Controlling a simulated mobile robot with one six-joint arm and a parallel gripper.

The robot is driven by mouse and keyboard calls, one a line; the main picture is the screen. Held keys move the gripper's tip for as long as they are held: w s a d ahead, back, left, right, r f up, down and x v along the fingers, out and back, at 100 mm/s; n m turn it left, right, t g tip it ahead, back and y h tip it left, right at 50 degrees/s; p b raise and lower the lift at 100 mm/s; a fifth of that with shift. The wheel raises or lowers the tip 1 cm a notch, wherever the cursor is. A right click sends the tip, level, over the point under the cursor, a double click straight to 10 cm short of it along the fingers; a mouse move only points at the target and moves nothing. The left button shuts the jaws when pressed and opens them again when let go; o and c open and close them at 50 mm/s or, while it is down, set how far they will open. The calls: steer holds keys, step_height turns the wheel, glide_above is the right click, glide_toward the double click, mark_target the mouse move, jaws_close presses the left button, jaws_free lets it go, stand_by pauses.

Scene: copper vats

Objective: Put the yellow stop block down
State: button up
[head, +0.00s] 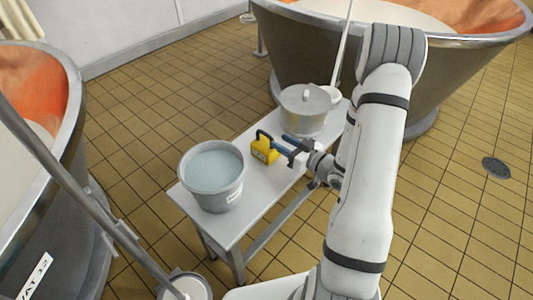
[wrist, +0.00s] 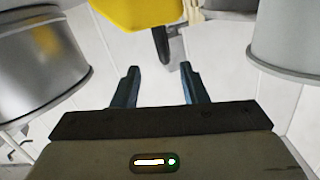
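The yellow stop block (head: 264,152) with its black handle appears to stand upright on the white bench (head: 246,215), between the bucket and the lidded pot. In the wrist view the yellow stop block (wrist: 140,14) shows at the top edge, cut off by the frame, its dark handle pointing toward my fingers. My gripper (head: 285,146) is just right of the block in the head view. The wrist view shows my gripper (wrist: 159,84) open, with two blue fingers apart and nothing between them. The block lies beyond the fingertips, with a small gap visible.
A grey bucket of water (head: 213,178) stands at the bench's near left end. A lidded metal pot (head: 306,108) stands at the far end, close to my gripper. Large copper-lined vats (head: 455,45) stand behind and at left (head: 30,160). A pole (head: 80,205) slants across the left.

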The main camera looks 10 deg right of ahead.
mark_target(266, 133)
steer(key=shift+t+y, duration=0.3)
steer(key=shift+y, duration=0.1)
steer(key=x, duration=0.3)
steer(key=b+x, duration=0.1)
steer(key=x, duration=0.3)
steer(key=shift+s+a+f, duration=0.1)
steer(key=shift+a, duration=0.25)
steer(key=shift+c, duration=0.5)
jaws_close()
stand_by(0.3)
